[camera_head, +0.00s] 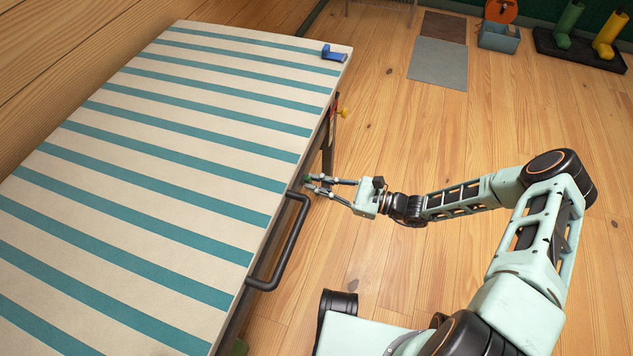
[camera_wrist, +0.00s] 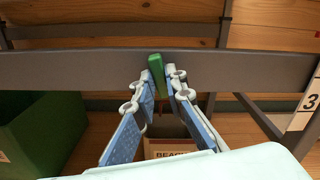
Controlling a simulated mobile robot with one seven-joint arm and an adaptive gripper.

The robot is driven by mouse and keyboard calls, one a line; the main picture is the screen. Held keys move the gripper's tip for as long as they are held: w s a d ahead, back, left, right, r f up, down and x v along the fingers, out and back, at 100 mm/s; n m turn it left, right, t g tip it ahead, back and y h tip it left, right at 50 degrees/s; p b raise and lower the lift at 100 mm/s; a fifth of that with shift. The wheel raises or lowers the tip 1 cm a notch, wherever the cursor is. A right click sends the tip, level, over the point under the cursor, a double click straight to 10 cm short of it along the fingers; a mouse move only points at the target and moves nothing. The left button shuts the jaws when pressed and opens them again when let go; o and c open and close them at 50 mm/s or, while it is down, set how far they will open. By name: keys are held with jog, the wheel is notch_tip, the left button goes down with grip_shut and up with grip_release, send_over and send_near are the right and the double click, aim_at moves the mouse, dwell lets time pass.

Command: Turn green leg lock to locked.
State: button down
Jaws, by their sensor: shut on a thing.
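The green leg lock (camera_wrist: 155,66) is a small green lever on the grey rail under the table, upright in the wrist view. My gripper (camera_wrist: 160,82) is shut on it, with the fingertips on both sides of its lower part. In the head view my gripper (camera_head: 315,184) reaches in from the right to the table's side edge, and a bit of the green lock (camera_head: 307,179) shows at its fingertips. The rest of the lock is hidden by the fingers.
The striped table (camera_head: 150,150) fills the left. A black handle (camera_head: 283,250) sticks out from its edge close to my gripper. A yellow knob (camera_head: 343,113) is farther along that edge. A green box (camera_wrist: 35,135) and a lettered box (camera_wrist: 170,148) stand beneath.

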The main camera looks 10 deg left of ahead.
jog(key=shift+m, duration=1.5)
jog(key=c, duration=2)
grip_release()
jog(key=shift+o, duration=0.2)
jog(key=d, duration=1.2)
jog(key=shift+s, duration=0.45)
